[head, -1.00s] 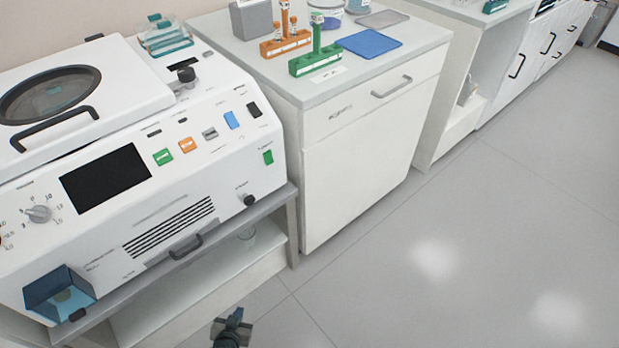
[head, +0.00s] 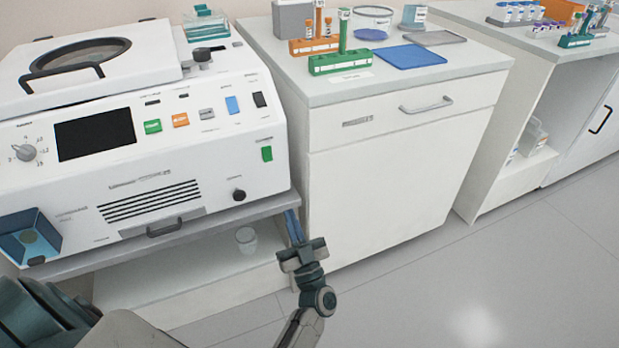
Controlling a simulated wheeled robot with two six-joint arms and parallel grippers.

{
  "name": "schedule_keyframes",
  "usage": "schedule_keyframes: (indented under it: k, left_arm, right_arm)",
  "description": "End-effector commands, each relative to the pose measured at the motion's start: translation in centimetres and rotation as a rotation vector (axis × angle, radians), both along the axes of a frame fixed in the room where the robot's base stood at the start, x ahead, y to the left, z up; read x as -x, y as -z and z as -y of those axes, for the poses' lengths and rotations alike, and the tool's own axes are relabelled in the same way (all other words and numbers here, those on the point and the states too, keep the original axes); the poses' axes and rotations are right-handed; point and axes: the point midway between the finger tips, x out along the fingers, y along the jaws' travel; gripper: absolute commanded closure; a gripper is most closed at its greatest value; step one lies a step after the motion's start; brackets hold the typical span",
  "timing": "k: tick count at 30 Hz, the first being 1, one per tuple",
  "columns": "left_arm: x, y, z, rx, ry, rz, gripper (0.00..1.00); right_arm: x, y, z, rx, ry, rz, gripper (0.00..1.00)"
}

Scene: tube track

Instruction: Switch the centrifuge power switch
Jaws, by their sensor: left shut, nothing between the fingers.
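The centrifuge (head: 180,215) is the white machine on the left, with a round-windowed lid and a dark screen. On the right of its front panel are a green rocker switch (head: 266,153), a blue rocker (head: 232,105) and a black rocker (head: 259,99). Their labels are too small to read, so I cannot tell which one is marked power. My left gripper (head: 293,226) is shut and empty, fingers pointing up. In the picture it is below and right of the green switch, apart from it, by the front right corner of the centrifuge's stand. My right gripper is not in view.
A black knob (head: 238,195) sits below the green switch. A white cabinet (head: 390,190) stands right of the centrifuge, bearing tube racks, among them a green rack (head: 340,62), and a blue mat (head: 411,56). A clear cup (head: 246,240) is on the lower shelf. The floor at right is clear.

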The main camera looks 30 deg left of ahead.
Motion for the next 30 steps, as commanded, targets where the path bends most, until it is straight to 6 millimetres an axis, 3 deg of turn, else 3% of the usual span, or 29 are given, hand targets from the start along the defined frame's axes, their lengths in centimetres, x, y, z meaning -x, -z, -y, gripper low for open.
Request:
schedule_keyframes:
  k: [14, 27, 30]
  left_arm:
    - [-0.6, -0.9, -0.8, -0.002, -0.001, 0.002, 1.0]
    - [-5.1, -6.4, -6.0, -0.003, 0.001, 0.004, 1.0]
    - [-6.2, -6.0, -7.3, -0.004, 0.001, 0.0, 1.0]
  right_arm:
    - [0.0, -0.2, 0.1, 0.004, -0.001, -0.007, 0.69]
    - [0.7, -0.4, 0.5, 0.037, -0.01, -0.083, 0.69]
    - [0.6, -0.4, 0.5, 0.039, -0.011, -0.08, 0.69]
